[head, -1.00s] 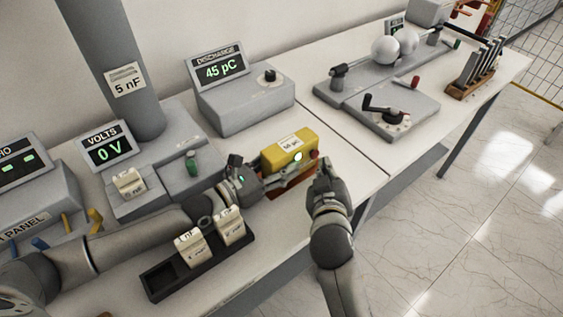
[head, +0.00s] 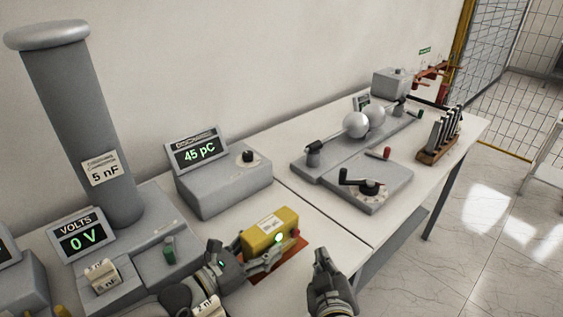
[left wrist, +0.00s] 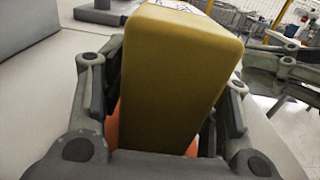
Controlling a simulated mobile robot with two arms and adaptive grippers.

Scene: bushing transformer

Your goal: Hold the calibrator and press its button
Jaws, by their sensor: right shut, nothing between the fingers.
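The calibrator is a yellow box (head: 268,229) with a white label on top, a lit green lamp on its front and a small red button (head: 296,233) at its right end. My left gripper (head: 268,260) is shut on it, with a finger along each side in the left wrist view, where the yellow body (left wrist: 175,80) fills the middle. Whether it touches the red-orange mat (head: 292,250) below is unclear. My right gripper (head: 322,262) is shut and empty, just right of and in front of the button end, with a small gap between them.
A discharge meter (head: 222,185) reading 45 pC stands behind the calibrator. A volts meter (head: 80,238) reads 0 V at left, beside a grey column (head: 80,130). A sphere device (head: 358,125) and a crank box (head: 370,190) stand at right. White tabletop lies clear between.

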